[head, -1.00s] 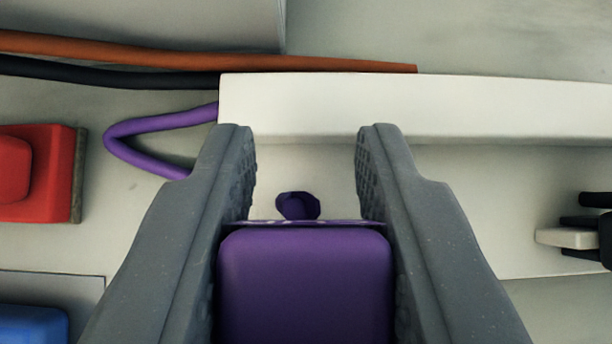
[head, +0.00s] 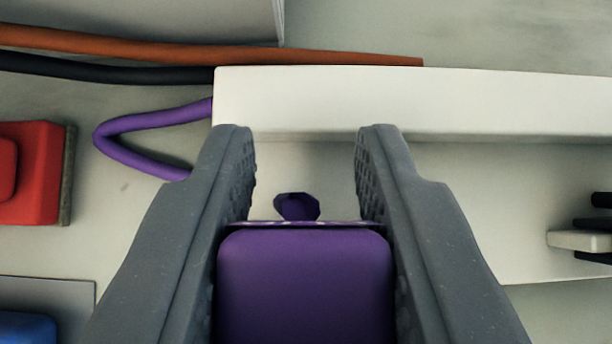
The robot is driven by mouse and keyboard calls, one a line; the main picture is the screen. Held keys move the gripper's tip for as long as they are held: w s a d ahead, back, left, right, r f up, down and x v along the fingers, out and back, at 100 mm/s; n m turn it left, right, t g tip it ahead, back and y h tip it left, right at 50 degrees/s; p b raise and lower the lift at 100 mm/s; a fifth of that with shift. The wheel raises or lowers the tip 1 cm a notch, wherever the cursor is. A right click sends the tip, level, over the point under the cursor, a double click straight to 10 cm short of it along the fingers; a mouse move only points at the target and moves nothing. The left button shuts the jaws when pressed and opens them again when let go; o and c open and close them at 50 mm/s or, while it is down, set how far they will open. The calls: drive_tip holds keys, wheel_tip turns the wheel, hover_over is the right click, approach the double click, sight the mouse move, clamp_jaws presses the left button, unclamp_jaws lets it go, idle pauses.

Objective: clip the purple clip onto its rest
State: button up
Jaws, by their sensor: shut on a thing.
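The purple clip (head: 305,285) is a rounded block between the two grey fingers of my gripper (head: 306,175), which is shut on it. A small dark purple piece (head: 297,207) shows just beyond the clip's far edge. A purple cable (head: 145,140) bends in a loop left of my gripper and runs behind the left finger. A pale bar-shaped housing (head: 420,102) lies ahead of the fingertips. I cannot tell which part is the clip's rest. The clip's underside is hidden.
A red block (head: 28,172) stands at the left and a blue block (head: 25,328) at the lower left. An orange cable (head: 200,48) and a black cable (head: 110,73) run along the upper left. A white-and-black fitting (head: 580,240) sits at the right edge.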

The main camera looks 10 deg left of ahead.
drive_tip(key=shift+f, duration=1.05)
drive_tip(key=o, duration=1)
drive_tip(key=shift+p+v, duration=0.5)
drive_tip(key=shift+v, duration=2)
drive_tip(key=p+v, duration=0.3)
drive_tip(key=v, duration=1)
drive_tip(key=d+r+m+t+p, duration=0.15)
drive_tip(key=d+r, duration=0.25)
drive_tip(key=r, duration=0.9)
drive_tip(key=d+r+t+p, duration=0.15)
drive_tip(key=d+r, duration=0.35)
drive_tip(key=r, duration=0.8)
drive_tip(key=s+d+r+t, duration=0.1)
drive_tip(key=s+d+r, duration=0.1)
drive_tip(key=r, duration=0.5)
drive_tip(key=s+d+r+m+t+h, duration=0.1)
drive_tip(key=s+d+r, duration=0.2)
drive_tip(key=r, duration=0.4)
drive_tip(key=s+d+r+t+h, duration=0.1)
drive_tip(key=s+r, duration=0.3)
drive_tip(key=r, duration=0.4)
drive_tip(key=shift+s+d+m+t+p, duration=0.2)
drive_tip(key=shift+d, duration=0.25)
drive_tip(key=shift+s+d+m+t+p, duration=0.15)
drive_tip(key=shift+d+t, duration=0.05)
drive_tip(key=shift+d, duration=0.25)
